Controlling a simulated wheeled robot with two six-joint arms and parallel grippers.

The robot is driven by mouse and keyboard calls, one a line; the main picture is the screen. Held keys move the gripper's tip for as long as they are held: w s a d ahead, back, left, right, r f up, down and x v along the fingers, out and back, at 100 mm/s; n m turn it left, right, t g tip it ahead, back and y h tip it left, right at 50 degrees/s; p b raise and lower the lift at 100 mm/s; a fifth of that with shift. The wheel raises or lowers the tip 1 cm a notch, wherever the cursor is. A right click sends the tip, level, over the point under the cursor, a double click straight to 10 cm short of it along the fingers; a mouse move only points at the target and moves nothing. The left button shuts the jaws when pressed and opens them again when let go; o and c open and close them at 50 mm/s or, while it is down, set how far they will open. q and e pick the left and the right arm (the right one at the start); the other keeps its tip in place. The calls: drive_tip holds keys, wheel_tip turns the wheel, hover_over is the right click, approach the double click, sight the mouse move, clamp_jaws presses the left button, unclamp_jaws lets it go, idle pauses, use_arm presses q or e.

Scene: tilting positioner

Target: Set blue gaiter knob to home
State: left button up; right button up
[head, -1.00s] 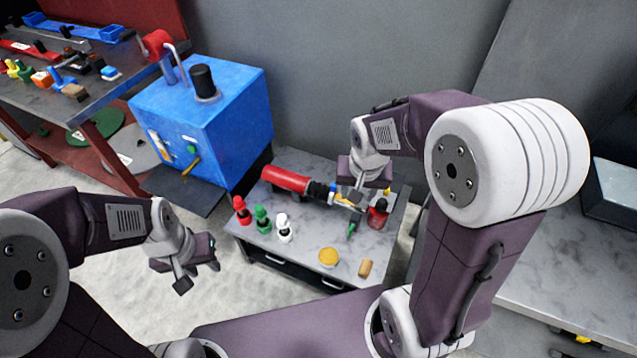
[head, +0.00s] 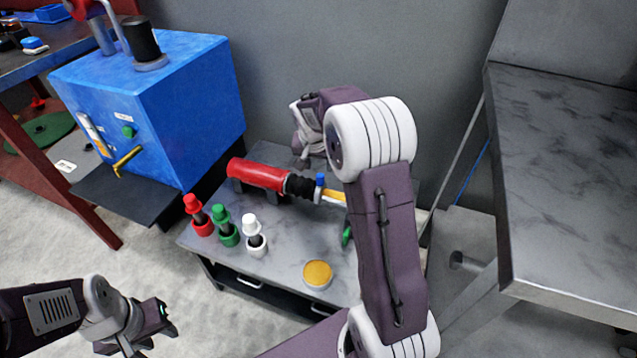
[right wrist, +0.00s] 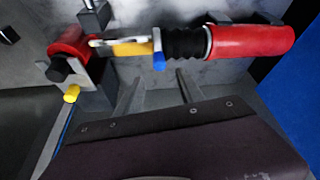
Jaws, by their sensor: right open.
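The blue knob (head: 319,180) stands up from the collar between a black ribbed gaiter (head: 298,186) and a yellow section (head: 333,196). In the right wrist view the blue knob (right wrist: 158,62) points toward my right gripper (right wrist: 158,84). That gripper is open and empty, its two fingers either side of the knob's line and apparently short of it.
A yellow-topped round button (head: 317,274) is at the front. A blue box (head: 160,120) stands left. My right arm hides the bench's right side.

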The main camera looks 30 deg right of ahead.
sight(320, 175)
drive_tip(key=b+x, duration=0.4)
drive_tip(key=x, duration=0.4)
drive_tip(key=shift+w+f, duration=0.15)
drive_tip(key=shift+f, duration=0.2)
drive_tip(key=shift+d, duration=0.1)
clamp_jaws()
idle(0.8)
